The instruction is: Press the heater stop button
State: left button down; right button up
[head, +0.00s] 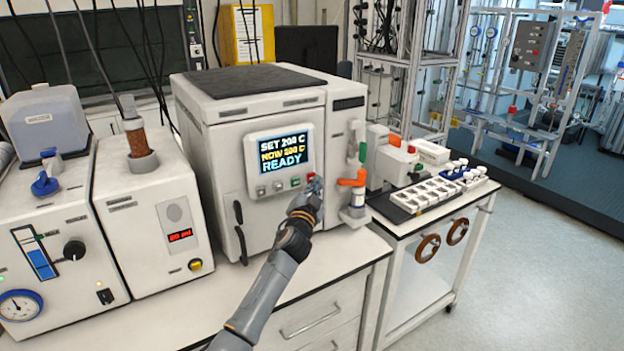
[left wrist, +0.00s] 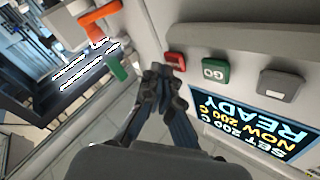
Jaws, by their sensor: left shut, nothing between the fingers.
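The heater unit (head: 255,130) stands on the bench, and its display (head: 279,152) reads SET 200 C, NOW 200 C, READY. Below the display is a row of buttons: a grey one (head: 261,191), a green one and a red one (head: 295,181) at the right end. The left wrist view shows the red button (left wrist: 175,60), the green GO button (left wrist: 213,71) and the grey button (left wrist: 281,85). My left gripper (head: 311,184) is shut and empty, its fingertips (left wrist: 160,76) close beside the red button. I cannot tell whether they touch it.
A valve with an orange handle (head: 352,181) and a green handle (head: 362,152) stands close right of my left gripper. A cart with a vial rack (head: 424,196) is on the right.

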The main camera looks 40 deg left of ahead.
pick_arm(q)
jog(key=shift+w+a, duration=0.15)
jog(key=shift+a, duration=0.2)
dwell(0.8)
jog(key=shift+d, duration=0.1)
jog(key=shift+s+d, duration=0.35)
jog(key=shift+d, duration=0.25)
jog(key=shift+s+d, duration=0.3)
jog(key=shift+d, duration=0.5)
jog(key=shift+s+d, duration=0.35)
jog(key=shift+d, duration=0.4)
jog(key=shift+s+d, duration=0.3)
jog(key=shift+d, duration=0.5)
